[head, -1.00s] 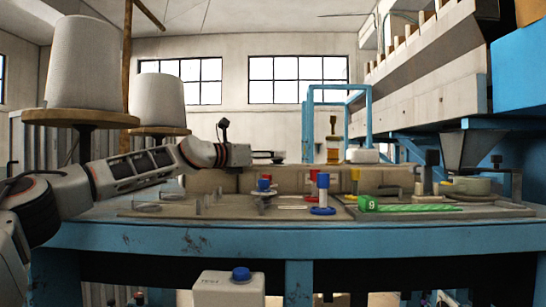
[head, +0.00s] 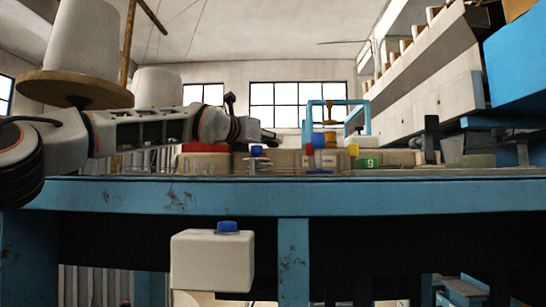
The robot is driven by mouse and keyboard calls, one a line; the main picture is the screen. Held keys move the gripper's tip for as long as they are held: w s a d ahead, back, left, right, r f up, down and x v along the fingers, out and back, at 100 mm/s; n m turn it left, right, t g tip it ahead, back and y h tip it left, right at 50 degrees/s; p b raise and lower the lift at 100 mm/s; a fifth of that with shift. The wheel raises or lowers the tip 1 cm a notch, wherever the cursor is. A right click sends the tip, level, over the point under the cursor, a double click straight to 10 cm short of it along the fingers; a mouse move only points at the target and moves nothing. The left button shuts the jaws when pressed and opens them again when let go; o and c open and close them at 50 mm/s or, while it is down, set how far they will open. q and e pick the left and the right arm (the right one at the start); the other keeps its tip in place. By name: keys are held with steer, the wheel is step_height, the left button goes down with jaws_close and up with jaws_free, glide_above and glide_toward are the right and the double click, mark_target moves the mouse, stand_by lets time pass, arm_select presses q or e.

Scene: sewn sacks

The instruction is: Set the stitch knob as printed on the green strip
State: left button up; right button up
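The green strip's front end (head: 367,163) shows a white 9 and stands on the blue-edged table; the rest of the strip is hidden at this low angle. Several coloured parts could include the stitch knob: a small blue-topped part (head: 257,151) and a taller blue part (head: 318,137) at the table's middle. I cannot tell which is the stitch knob or read any setting. My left gripper (head: 268,135) is above the table, behind the small blue-topped part in the picture. Its fingers are too small and dark to tell open from shut. My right gripper is out of view.
A white box (head: 212,262) with a blue button (head: 228,226) hangs at the table's front edge (head: 390,198). A red part (head: 205,148) lies near my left arm. A white cone (head: 85,45) stands at the left. A blue frame (head: 338,104) rises behind the table.

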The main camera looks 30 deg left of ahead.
arm_select(q)
steer(key=shift+w+d+f+n+y+b, duration=0.1)
steer(key=shift+w+f+n+y+b, duration=0.3)
steer(key=shift+f, duration=0.25)
steer(key=shift+s+b, duration=0.1)
steer(key=shift+b, duration=0.3)
steer(key=shift+d+r+n+y+b, duration=0.1)
steer(key=shift+n+y+b, duration=0.2)
steer(key=shift+y, duration=0.3)
steer(key=shift+s+r+n+y+b, duration=0.15)
steer(key=shift+n+y+b, duration=0.3)
steer(key=shift+y, duration=0.25)
steer(key=shift+d+r+n+y, duration=0.15)
steer(key=shift+n+y, duration=0.4)
steer(key=shift+y, duration=0.45)
steer(key=shift+d+n+g+y+b, duration=0.1)
steer(key=shift+n+g+y+b, duration=0.4)
steer(key=shift+n+y, duration=0.55)
steer(key=shift+n+g+y, duration=0.25)
steer(key=shift+g+y, duration=0.05)
steer(key=shift+y, duration=0.45)
steer(key=shift+r+n+y, duration=0.1)
steer(key=shift+n+y, duration=0.2)
steer(key=shift+y, duration=0.1)
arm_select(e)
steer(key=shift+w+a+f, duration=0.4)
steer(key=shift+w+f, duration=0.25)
arm_select(q)
steer(key=shift+g, duration=0.3)
